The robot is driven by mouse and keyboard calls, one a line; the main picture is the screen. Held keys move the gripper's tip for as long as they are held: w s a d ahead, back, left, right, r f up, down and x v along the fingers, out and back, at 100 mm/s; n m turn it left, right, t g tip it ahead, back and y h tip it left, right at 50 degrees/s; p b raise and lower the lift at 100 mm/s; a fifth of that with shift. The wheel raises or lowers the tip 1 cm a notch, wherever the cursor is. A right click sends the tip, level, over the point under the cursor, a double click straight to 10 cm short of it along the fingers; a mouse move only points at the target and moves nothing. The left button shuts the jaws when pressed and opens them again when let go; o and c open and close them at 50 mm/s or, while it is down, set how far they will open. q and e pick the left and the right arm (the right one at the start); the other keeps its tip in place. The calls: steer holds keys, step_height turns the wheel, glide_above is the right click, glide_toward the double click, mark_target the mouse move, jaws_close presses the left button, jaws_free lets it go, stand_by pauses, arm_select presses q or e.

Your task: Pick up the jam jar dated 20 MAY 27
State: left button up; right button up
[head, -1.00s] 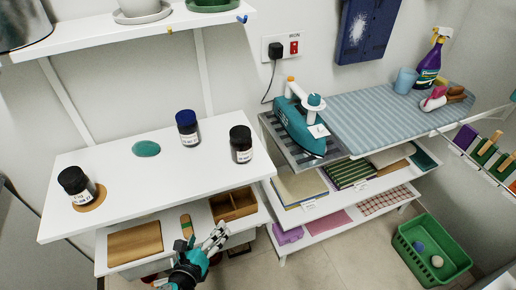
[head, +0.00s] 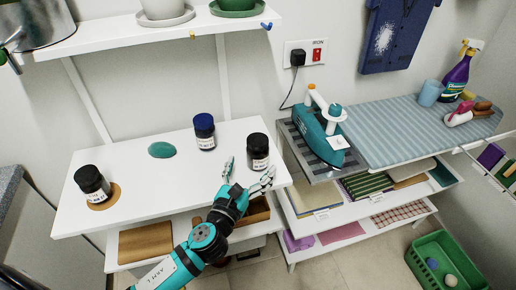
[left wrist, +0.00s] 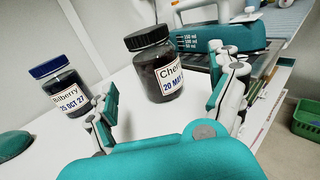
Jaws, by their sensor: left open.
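A dark jam jar with a black lid (head: 258,152) stands upright near the right end of the white table. In the left wrist view this jar (left wrist: 160,75) has a label starting "Che" and "20 MAY"; the year is turned out of sight. My left gripper (head: 247,177) is open and empty, just in front of this jar, fingers pointing towards it. A blue-lidded jar (head: 205,132) stands further back; in the left wrist view this jar (left wrist: 62,92) reads "Bilberry" with an OCT 27 date. A third, black-lidded jar (head: 92,182) stands at the left; its date is too small to read.
The third jar stands on a tan coaster (head: 116,194). A teal round mat (head: 162,150) lies bare on the table (head: 140,210). A teal iron (head: 320,135) stands on the ironing surface to the right. A shelf (head: 110,36) with pots hangs above. The table's middle is clear.

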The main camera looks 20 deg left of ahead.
mark_target(258, 150)
arm_select(q)
steer(key=shift+w+d, duration=0.1)
steer(key=shift+w, duration=0.75)
steer(key=w+p, duration=0.1)
steer(key=w, duration=0.4)
steer(key=shift+w, duration=0.15)
steer(key=shift+c, duration=0.6)
steer(key=c, duration=1.3)
steer(key=shift+r, duration=0.1)
steer(key=shift+c, duration=1.2)
steer(key=shift+r, duration=0.1)
